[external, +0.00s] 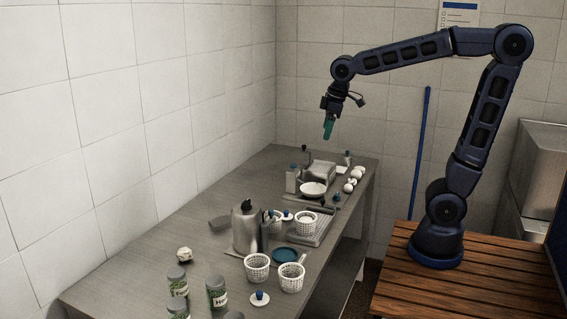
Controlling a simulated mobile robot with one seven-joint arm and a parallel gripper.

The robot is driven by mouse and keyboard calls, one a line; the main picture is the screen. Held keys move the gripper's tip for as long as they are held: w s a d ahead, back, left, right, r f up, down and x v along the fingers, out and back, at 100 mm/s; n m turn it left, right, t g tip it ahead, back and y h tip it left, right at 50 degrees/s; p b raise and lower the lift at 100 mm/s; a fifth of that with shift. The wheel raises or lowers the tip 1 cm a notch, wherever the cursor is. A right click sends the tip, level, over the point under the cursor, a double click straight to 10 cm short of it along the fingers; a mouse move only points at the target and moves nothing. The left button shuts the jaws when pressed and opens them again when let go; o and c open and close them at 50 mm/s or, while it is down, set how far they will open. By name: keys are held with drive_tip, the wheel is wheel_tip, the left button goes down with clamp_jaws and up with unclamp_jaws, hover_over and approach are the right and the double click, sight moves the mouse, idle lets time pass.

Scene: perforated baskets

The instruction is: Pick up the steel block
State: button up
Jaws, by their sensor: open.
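My gripper (328,129) hangs in the air above the far end of the grey table, with its teal fingers pointing down. It is open, and nothing shows between the fingers. Several steel-grey things stand on the table, and I cannot tell for sure which is the steel block. A boxy grey metal thing (318,172) stands at the far end, below my gripper and well apart from it.
White perforated baskets (257,267) stand mid-table and nearer the front, around a blue dish (285,255). A grey canister (245,228) stands beside them. Green-labelled jars (216,293) crowd the near end. White round things (354,176) line the far right edge. The left wall side is mostly clear.

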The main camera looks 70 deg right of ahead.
drive_tip(key=w+a+f+n+g, duration=0.1)
drive_tip(key=w+a+f+n, duration=0.15)
drive_tip(key=w, duration=0.95)
drive_tip(key=n+g+h, duration=0.1)
drive_tip(key=n+g, duration=0.2)
drive_tip(key=n, duration=0.3)
hover_over(217, 225)
drive_tip(key=a, duration=0.1)
wheel_tip(217, 225, down, 25)
drive_tip(key=shift+m, duration=0.25)
drive_tip(key=shift+d+f, duration=0.2)
drive_tip(key=shift+f, duration=2.3)
drive_tip(key=shift+d+f, duration=0.2)
drive_tip(key=shift+f, duration=2.25)
drive_tip(key=shift+r, duration=0.1)
clamp_jaws()
